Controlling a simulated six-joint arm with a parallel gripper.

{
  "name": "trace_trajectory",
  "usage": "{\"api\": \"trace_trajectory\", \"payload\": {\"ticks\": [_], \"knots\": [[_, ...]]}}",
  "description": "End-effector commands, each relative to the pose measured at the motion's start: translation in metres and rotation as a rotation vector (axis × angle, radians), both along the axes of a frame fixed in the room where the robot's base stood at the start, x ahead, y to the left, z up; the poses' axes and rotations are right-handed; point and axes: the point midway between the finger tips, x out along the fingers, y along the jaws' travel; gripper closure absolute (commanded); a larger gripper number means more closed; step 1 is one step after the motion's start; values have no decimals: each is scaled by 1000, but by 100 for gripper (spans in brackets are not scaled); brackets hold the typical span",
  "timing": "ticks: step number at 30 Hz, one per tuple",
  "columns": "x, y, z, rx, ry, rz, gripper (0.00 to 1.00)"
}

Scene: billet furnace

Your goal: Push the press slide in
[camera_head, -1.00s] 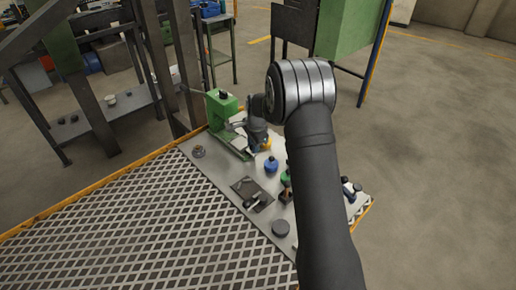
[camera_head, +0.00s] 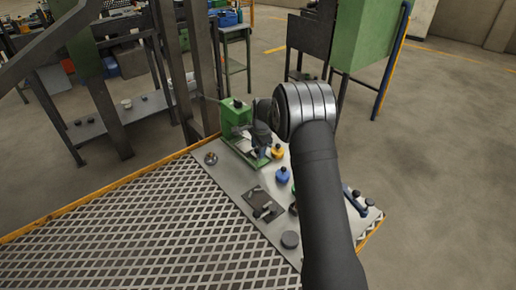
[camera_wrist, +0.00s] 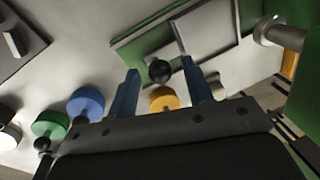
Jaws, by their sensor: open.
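The green press (camera_head: 234,114) stands at the far end of the grey bench top in the head view; its green body also shows at the right of the wrist view (camera_wrist: 304,95). Its pale slide plate (camera_wrist: 208,38) lies on the green base in the wrist view. A black ball knob (camera_wrist: 159,72) shows between my fingers; whether they touch it I cannot tell. My gripper (camera_head: 262,152) is low beside the press, on its right side. Its two blue fingers in the wrist view (camera_wrist: 161,80) are apart, with nothing clamped. My wrist hides part of the slide in the head view.
A yellow-topped piece (camera_head: 278,152) and a blue one (camera_head: 282,174) stand close to my gripper. A green knob (camera_wrist: 50,124) lies further left in the wrist view. A dark plate (camera_head: 262,203) and a round grey disc (camera_head: 290,240) sit nearer. Grating (camera_head: 140,235) spreads left.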

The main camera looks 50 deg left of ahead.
Motion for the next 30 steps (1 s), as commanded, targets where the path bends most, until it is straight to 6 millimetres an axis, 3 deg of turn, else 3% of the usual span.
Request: {"api": "trace_trajectory", "payload": {"ticks": [4, 8, 21, 30], "knots": [[0, -1, 5, 2, 0, 0, 54], [-1, -4, 23, 3, -2, 0, 54], [-4, -23, 126, 4, -2, 0, 54], [-6, -32, 166, 1, -1, 0, 54]]}}
